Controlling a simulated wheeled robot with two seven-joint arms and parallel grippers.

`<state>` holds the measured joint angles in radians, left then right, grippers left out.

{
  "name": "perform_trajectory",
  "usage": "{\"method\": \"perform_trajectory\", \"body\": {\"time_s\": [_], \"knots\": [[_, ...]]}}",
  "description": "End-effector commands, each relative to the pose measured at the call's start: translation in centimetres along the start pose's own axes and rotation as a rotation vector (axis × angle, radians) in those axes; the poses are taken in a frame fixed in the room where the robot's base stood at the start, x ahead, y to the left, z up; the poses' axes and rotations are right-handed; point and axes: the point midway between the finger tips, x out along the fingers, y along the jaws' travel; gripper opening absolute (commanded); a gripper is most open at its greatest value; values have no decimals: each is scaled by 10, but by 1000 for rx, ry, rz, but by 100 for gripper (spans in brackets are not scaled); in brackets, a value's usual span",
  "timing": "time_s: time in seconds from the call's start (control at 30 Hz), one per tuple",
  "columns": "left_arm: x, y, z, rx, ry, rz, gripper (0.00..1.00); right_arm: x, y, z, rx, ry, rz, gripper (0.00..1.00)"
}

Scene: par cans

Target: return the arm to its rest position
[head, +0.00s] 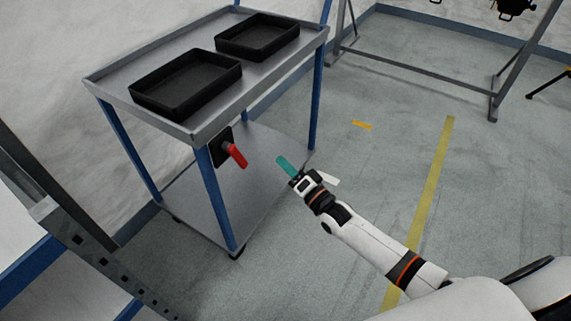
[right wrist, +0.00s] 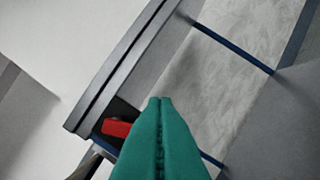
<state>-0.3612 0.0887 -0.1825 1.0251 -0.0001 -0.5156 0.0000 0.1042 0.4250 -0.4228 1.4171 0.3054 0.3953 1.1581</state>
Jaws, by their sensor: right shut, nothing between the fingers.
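My right arm reaches in from the lower right in the head view. Its gripper (head: 285,164) has teal fingers that are shut with nothing between them. It is in the air beside the cart, to the right of a red handle (head: 237,155) on a black plate. My left gripper is in neither view.
The grey cart (head: 150,118) with blue legs carries two empty black trays (head: 187,86) (head: 257,38). A metal frame (head: 420,68) stands at the back right, with a dark lamp (head: 512,8) at the top edge. The floor (head: 385,170) right of the cart is clear.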

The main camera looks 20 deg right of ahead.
Motion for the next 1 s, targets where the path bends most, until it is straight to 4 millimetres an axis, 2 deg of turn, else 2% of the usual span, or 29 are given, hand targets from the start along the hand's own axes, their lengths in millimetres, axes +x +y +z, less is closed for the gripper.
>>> {"method": "perform_trajectory", "body": {"time_s": [0.4,0.47,0.57,0.67,0.7,0.77,0.8,0.87,0.9,0.97,1.0], "knots": [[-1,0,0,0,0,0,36,0,-1,-1,-3,1,-6,0],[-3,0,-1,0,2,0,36,-4,-7,-3,-18,7,-30,0],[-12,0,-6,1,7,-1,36,-20,-34,-15,-86,38,-137,0],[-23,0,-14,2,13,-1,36,-56,-77,-39,-202,114,-310,0],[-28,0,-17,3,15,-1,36,-77,-96,-51,-254,161,-388,0],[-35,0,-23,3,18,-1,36,-111,-121,-71,-330,242,-497,0],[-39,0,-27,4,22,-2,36,-136,-135,-84,-375,302,-563,0],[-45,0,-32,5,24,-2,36,-174,-152,-104,-436,398,-653,0],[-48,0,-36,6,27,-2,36,-200,-161,-117,-474,465,-706,0],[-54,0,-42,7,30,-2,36,-242,-171,-138,-523,575,-777,0],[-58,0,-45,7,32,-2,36,-271,-175,-150,-552,650,-819,0]]}}
